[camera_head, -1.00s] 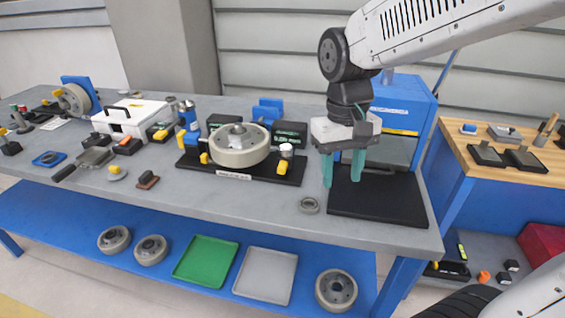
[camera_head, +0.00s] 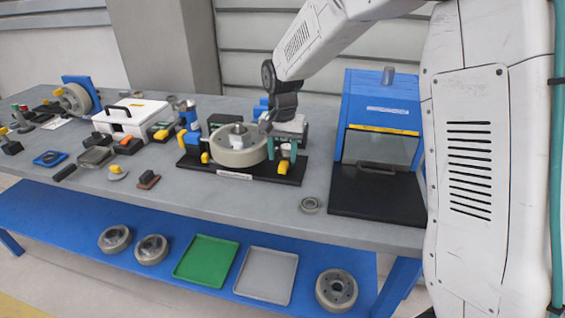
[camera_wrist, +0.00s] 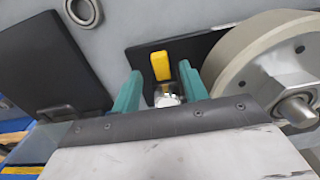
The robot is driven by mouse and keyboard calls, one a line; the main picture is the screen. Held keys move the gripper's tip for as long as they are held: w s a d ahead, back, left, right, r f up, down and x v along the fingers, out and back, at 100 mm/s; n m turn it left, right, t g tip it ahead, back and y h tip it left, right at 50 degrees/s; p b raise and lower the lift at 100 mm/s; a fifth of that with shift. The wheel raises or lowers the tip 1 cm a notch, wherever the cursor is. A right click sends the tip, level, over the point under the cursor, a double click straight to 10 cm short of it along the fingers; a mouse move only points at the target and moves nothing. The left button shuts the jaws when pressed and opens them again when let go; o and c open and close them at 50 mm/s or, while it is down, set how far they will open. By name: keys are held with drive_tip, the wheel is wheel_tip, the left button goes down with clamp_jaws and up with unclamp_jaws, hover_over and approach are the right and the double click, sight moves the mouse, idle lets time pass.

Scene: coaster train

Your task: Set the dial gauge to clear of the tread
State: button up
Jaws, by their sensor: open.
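The dial gauge appears to be the small pale round-topped part with a yellow lever (camera_head: 283,167) at the right end of a black fixture base (camera_head: 226,172). In the wrist view its shiny top (camera_wrist: 167,97) and the yellow lever (camera_wrist: 160,66) show. My gripper (camera_head: 284,153) is open above the gauge, its teal fingers on either side of it. Whether they touch it I cannot tell. The grey wheel (camera_head: 236,156) sits on the fixture to the left, its tread (camera_wrist: 228,62) facing the gauge. The gap between gauge and tread is not clear.
A blue cabinet (camera_head: 385,105) with a black mat (camera_head: 375,195) stands to the right. A loose ring (camera_head: 310,205) lies in front of the fixture. The bench front between has free room.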

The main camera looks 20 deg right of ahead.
sight(283, 166)
drive_tip(key=shift+f, duration=1.85)
clamp_jaws()
drive_tip(key=shift+s+d, duration=0.45)
drive_tip(key=shift+d, duration=0.3)
drive_tip(key=shift+s+d, duration=0.4)
drive_tip(key=shift+d, duration=0.35)
unclamp_jaws()
drive_tip(key=shift+d, duration=0.2)
drive_tip(key=shift+a, duration=0.1)
